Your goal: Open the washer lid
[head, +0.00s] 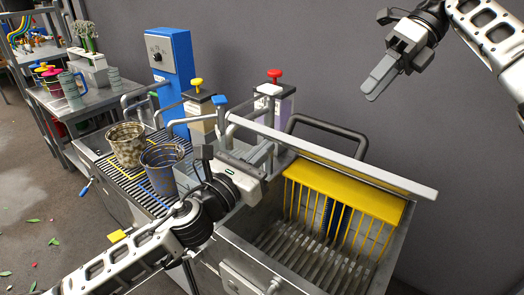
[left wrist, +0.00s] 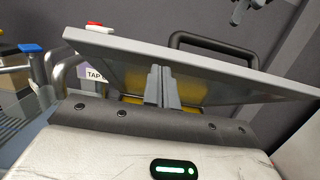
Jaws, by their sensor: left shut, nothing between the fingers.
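The washer is a steel basin (head: 226,240) at the lower right of the head view. Its lid (head: 335,157) shows there as a long pale strip, nearly edge-on, raised over the open basin. In the left wrist view the lid (left wrist: 225,70) is a wide tilted grey panel. A black bar handle (head: 325,123) stands behind it. My left gripper (head: 270,156) is shut and empty by the lid's left part; its fingertips (left wrist: 160,70) overlap the panel in the wrist view, and contact is unclear. My right gripper (head: 378,82) hangs high at upper right, away from the washer; its finger gap is not clear.
A yellow barred rack (head: 345,193) is inside the basin. A patterned cup (head: 127,145) and a blue-grey cup (head: 162,168) stand on the slatted drain. Bottles with yellow (head: 197,82) and red pumps (head: 275,74) and steel pipes stand behind my left gripper. A blue machine (head: 169,65) rises behind.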

